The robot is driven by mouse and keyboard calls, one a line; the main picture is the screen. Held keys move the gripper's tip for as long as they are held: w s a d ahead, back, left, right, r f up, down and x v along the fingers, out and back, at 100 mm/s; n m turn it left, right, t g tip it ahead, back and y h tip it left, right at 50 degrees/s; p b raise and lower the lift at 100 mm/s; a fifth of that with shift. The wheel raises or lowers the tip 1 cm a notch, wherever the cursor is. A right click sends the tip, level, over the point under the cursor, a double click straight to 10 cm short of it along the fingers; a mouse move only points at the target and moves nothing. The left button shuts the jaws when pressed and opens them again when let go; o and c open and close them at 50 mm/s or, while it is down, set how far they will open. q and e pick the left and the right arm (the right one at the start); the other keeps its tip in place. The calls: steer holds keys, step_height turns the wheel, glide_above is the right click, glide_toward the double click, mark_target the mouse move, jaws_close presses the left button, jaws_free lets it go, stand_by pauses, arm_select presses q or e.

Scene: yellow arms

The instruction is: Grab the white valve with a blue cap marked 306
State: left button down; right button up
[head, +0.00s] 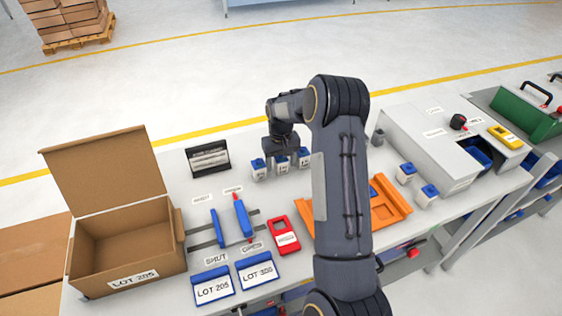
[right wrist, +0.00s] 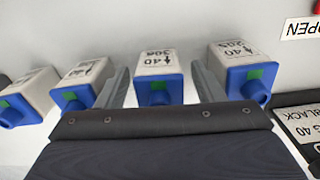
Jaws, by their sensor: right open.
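The white valve with a blue cap marked 306 (right wrist: 158,72) stands in the middle of the right wrist view, its print upside down. It looks like the middle small valve (head: 282,165) under my gripper in the head view. My right gripper (head: 283,153) is open over the row of valves. In the right wrist view, its two grey fingers (right wrist: 160,85) lie on either side of the 306 valve, with gaps visible. The valve stands on the table. My left gripper is not in view.
A similar valve marked 205 (right wrist: 240,68) stands just beside one finger, and another valve (right wrist: 82,80) beside the other.

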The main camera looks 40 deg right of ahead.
steer(key=shift+f, duration=0.15)
steer(key=shift+c, duration=0.3)
steer(key=c, duration=0.9)
steer(key=shift+c, duration=0.7)
